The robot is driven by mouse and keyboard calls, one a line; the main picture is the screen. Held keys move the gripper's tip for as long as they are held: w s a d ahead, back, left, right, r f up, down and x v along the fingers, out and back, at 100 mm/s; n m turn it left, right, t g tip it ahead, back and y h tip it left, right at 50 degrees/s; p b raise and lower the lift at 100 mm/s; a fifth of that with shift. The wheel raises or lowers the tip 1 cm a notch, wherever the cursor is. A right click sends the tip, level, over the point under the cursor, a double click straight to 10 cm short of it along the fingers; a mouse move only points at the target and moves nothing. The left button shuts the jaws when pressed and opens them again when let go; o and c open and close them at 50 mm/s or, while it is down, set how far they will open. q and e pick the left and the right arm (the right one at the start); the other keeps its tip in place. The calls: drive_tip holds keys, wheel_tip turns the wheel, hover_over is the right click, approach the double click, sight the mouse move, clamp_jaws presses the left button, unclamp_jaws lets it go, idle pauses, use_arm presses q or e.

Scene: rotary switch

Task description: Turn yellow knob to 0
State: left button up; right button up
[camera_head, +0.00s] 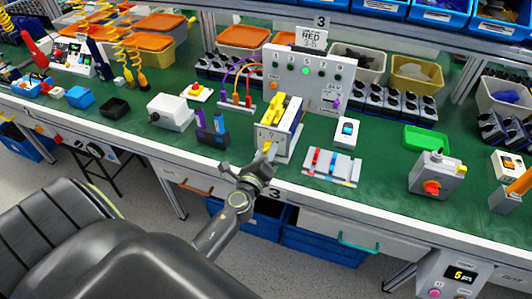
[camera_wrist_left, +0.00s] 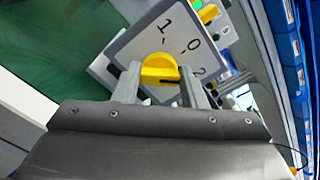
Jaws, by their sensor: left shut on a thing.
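The yellow knob (camera_wrist_left: 159,67) sits on a pale plate (camera_wrist_left: 143,38) marked 1, 0 and 2. In the left wrist view my left gripper (camera_wrist_left: 162,84) has one finger on each side of the knob and is shut on it. The knob's setting is hard to read, as the fingers and plate edge cover part of it. In the head view the left gripper (camera_head: 262,163) reaches up to the front face of the switch box (camera_head: 271,138), and the knob (camera_head: 267,147) is a small yellow patch there. My right gripper is not in view.
Right of the box lies a grey panel (camera_head: 345,169) with red and blue parts. A grey box with a red knob (camera_head: 432,187) stands further right. Left are a dark blue connector block (camera_head: 212,135) and a white box (camera_head: 170,112). A black chair (camera_head: 60,225) stands in front.

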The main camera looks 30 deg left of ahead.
use_arm(q)
drive_tip(key=shift+f, duration=0.1)
drive_tip(key=n+b, duration=0.2)
drive_tip(key=n, duration=0.2)
drive_tip(key=shift+f, duration=0.1)
drive_tip(key=shift+n+b, duration=0.9)
drive_tip(key=shift+n, duration=1.3)
drive_tip(key=o, duration=1)
drive_tip(key=shift+s, duration=0.1)
drive_tip(key=b+v, duration=0.1)
drive_tip(key=v, duration=1.6)
drive_tip(key=shift+s+b, duration=0.15)
drive_tip(key=shift+b, duration=0.25)
